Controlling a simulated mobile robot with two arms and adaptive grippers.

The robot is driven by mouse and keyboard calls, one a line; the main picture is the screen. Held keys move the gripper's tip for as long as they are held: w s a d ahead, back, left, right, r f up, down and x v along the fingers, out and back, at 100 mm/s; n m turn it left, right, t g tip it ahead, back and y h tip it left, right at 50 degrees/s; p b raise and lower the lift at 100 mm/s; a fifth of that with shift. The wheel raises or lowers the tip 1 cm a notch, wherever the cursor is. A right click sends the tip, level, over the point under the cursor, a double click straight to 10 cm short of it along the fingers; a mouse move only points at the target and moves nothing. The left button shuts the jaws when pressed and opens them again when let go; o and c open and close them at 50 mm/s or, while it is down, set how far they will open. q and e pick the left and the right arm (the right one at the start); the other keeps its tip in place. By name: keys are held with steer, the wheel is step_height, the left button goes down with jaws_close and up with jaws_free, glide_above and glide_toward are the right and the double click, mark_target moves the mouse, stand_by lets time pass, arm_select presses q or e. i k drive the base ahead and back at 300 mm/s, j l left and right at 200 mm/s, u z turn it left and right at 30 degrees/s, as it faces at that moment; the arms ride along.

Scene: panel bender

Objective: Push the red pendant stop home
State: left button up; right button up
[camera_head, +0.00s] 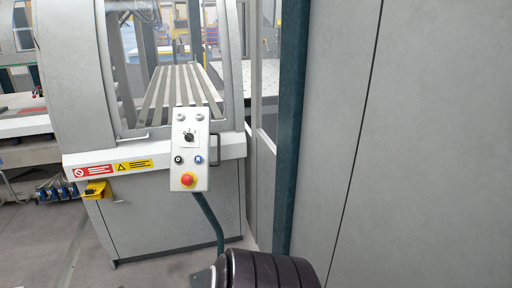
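The pendant faces me in front of the machine and is upright. A black rotary knob and several small buttons sit above the red stop. I cannot tell how far the red stop is pressed in. A black rounded arm part of mine shows at the bottom middle, below and right of the pendant. Neither gripper's fingers show.
A grey panel bender (170,215) with a slatted table (180,88) stands behind the pendant. A dark green post (290,130) and a large grey panel (430,150) close off the right side. A dark hose (210,220) hangs below the pendant. Floor is free at lower left.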

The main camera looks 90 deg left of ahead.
mark_target(187, 179)
steer(key=l+u, duration=0.1)
steer(key=u, duration=0.35)
steer(key=i+l+u, duration=0.1)
steer(key=u, duration=0.35)
steer(key=l+u, duration=0.2)
steer(key=u, duration=0.2)
steer(key=l+u, duration=0.15)
steer(key=u, duration=0.3)
